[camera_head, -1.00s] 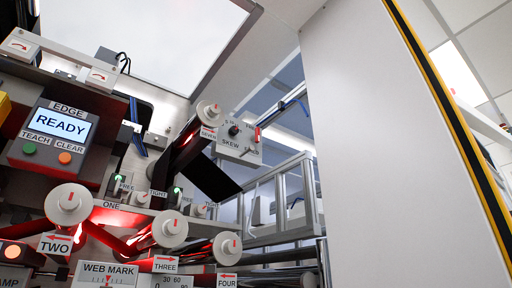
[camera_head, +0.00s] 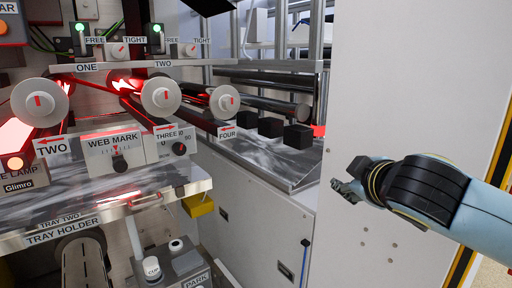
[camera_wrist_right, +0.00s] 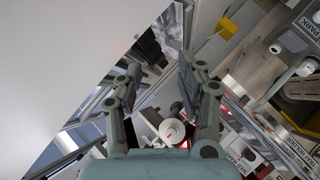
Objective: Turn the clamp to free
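Two small knobs with FREE and TIGHT labels show at the top left of the head view. One knob (camera_head: 117,49) sits above the ONE label, the other (camera_head: 190,49) above the TWO label. A green lamp (camera_head: 80,27) is lit beside the first and another (camera_head: 157,29) beside the second. The pictures do not name either knob as the clamp. My right gripper (camera_head: 345,187) is in front of the white panel, far to the right of both knobs. In the wrist view its fingers (camera_wrist_right: 160,72) are apart with nothing between them. My left gripper is out of view.
White round hubs (camera_head: 161,97) on rollers stick out below the knobs. The WEB MARK box (camera_head: 112,152) and grey tray shelf (camera_head: 110,205) lie lower. Black blocks (camera_head: 298,136) stand on a ledge. A tall white panel (camera_head: 385,80) fills the right.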

